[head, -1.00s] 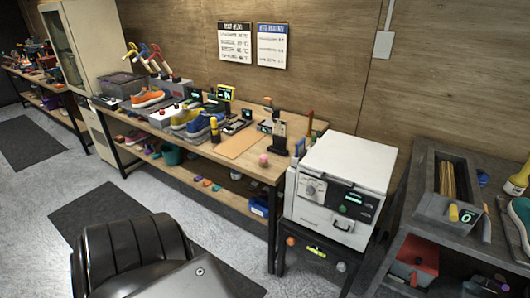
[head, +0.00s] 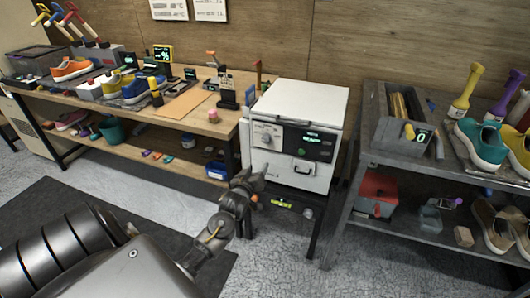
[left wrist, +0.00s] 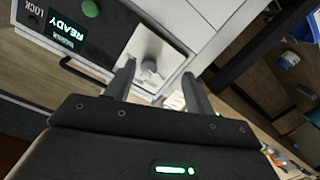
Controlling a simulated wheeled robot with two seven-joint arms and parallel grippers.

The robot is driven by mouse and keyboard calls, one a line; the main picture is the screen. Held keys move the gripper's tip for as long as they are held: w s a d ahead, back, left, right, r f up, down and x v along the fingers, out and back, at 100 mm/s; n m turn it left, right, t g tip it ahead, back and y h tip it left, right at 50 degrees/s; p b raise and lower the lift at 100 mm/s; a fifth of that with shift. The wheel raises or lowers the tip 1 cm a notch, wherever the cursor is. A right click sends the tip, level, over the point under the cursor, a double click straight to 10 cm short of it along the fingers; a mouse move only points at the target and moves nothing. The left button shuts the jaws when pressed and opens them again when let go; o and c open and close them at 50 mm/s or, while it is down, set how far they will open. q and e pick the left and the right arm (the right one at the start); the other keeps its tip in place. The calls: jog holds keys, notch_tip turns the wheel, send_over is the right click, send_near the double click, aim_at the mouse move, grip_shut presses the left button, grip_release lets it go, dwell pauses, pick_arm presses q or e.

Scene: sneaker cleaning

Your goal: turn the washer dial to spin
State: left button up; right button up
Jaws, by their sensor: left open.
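The washer (head: 300,110) is a white box with a dark display panel (head: 308,143) on its front, lit with green text. Its dial (head: 265,139) is a small knob on a light plate at the front's left side. In the left wrist view the dial (left wrist: 149,68) shows between the fingers, on its metal plate, with the "READY" display (left wrist: 68,27) beside it. My left gripper (head: 250,180) is open and empty, in front of and below the dial. The left gripper's fingers (left wrist: 158,75) appear apart from the dial. My right gripper is not in view.
A wooden workbench (head: 180,105) with shoes and tools stands left of the washer. A grey shelf unit (head: 390,158) with shoes and brushes stands to the right. A dark mat (head: 45,200) lies on the floor at left.

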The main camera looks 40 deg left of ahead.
pick_arm(q)
jog(key=n, duration=0.1)
send_near(265, 141)
jog(key=s, duration=0.2)
jog(key=shift+t+y, duration=0.3)
jog(key=shift+t, duration=0.1)
jog(key=x, duration=0.7)
jog(key=d+x, duration=0.1)
jog(key=x, duration=0.2)
jog(key=shift+w+a+f, duration=0.15)
jog(key=shift+w+f, duration=0.2)
jog(key=shift+w, duration=0.2)
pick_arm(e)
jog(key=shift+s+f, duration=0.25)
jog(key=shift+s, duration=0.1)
pick_arm(q)
jog(key=shift+c, duration=0.3)
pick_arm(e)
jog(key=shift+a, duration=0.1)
